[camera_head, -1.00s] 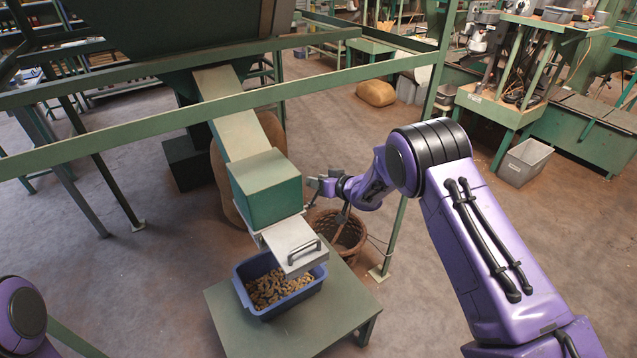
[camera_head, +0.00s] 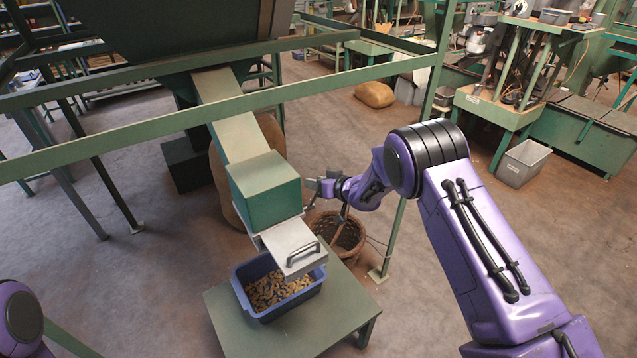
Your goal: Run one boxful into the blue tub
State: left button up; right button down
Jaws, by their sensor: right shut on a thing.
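The blue tub (camera_head: 247,304) stands on a low green table, with brown nuts (camera_head: 276,290) covering its inside. The green box (camera_head: 264,192) sits at the lower end of a sloping chute (camera_head: 238,128), above the tub. A pale metal slide plate (camera_head: 290,240) with a dark handle (camera_head: 303,255) sticks out below the box, over part of the tub. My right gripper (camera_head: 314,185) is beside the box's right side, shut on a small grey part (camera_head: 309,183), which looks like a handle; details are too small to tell. My left gripper is out of view.
A wicker basket (camera_head: 346,236) stands on the floor behind the green table (camera_head: 235,325). A green frame rail (camera_head: 330,78) crosses in front of the chute, and a post (camera_head: 392,240) stands right of the basket. The floor at right is clear up to a grey bin (camera_head: 522,163).

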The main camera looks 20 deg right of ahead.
jog(key=shift+s+a+f, duration=0.1)
jog(key=shift+s+f, duration=0.05)
jog(key=shift+f, duration=0.2)
jog(key=c, duration=0.9)
grip_release()
jog(key=shift+o, duration=0.7)
jog(key=shift+w, duration=0.3)
jog(key=b+v, duration=0.2)
jog(key=v, duration=0.8)
jog(key=shift+s+b, duration=0.25)
jog(key=shift+b, duration=0.1)
jog(key=shift+r, duration=0.1)
